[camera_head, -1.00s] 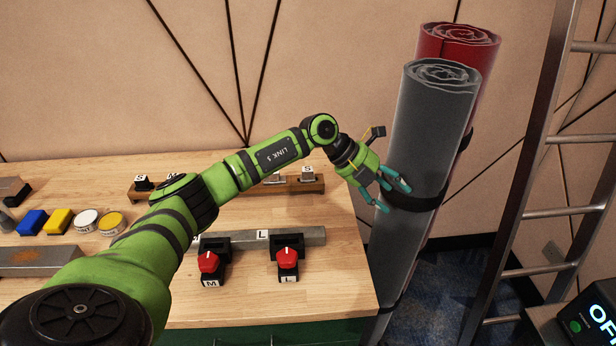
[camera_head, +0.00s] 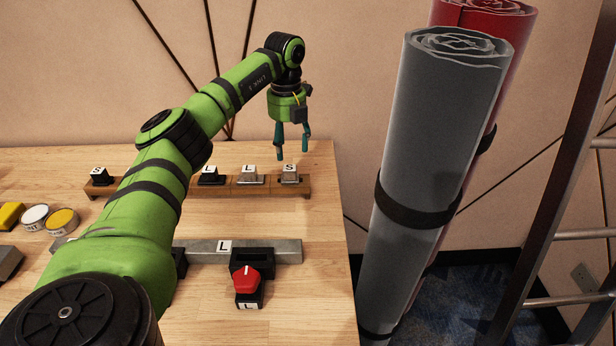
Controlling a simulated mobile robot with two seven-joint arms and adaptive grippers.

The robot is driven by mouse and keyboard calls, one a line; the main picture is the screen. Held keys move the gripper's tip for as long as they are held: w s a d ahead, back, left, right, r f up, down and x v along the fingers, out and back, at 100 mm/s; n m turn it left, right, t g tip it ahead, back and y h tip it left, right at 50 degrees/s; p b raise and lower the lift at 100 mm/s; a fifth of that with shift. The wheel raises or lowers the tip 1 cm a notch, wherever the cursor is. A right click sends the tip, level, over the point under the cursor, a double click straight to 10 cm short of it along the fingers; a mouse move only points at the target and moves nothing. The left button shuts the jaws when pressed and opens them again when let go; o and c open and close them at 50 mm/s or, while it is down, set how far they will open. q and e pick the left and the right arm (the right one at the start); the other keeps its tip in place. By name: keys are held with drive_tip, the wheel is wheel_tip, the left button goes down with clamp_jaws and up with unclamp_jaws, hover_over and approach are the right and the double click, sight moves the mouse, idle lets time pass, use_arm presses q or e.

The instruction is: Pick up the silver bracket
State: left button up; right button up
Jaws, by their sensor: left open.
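Two silver brackets stand on a brown wooden rack on the bench. One is the silver bracket labelled S (camera_head: 289,178) at the rack's right end; the other is the silver bracket labelled L (camera_head: 250,177) just left of it. My left gripper (camera_head: 293,156) points down with its teal fingers apart and empty. Its tips appear just above and behind the S bracket, apart from it as far as I can tell. My right gripper is not in view.
The wooden rack (camera_head: 222,189) also holds black pieces (camera_head: 209,177). In front lies a grey bar with a red-knobbed clamp (camera_head: 246,280). Tape rolls (camera_head: 61,221) sit at left. Grey (camera_head: 440,130) and red (camera_head: 513,70) rolls stand right of the bench, beside a ladder (camera_head: 560,200).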

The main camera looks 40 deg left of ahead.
sight(289, 167)
use_arm(q)
drive_tip(key=shift+f, duration=0.35)
drive_tip(key=f, duration=0.1)
drive_tip(key=f+p, duration=0.1)
drive_tip(key=s+f, duration=0.1)
drive_tip(key=shift+d+f, duration=0.2)
drive_tip(key=shift+d, duration=0.1)
wheel_tip(289, 167, down, 2)
drive_tip(key=shift+f, duration=0.15)
drive_tip(key=shift+w+f, duration=0.1)
drive_tip(key=shift+f, duration=0.15)
drive_tip(key=c, duration=1.1)
clamp_jaws()
drive_tip(key=shift+r, duration=0.1)
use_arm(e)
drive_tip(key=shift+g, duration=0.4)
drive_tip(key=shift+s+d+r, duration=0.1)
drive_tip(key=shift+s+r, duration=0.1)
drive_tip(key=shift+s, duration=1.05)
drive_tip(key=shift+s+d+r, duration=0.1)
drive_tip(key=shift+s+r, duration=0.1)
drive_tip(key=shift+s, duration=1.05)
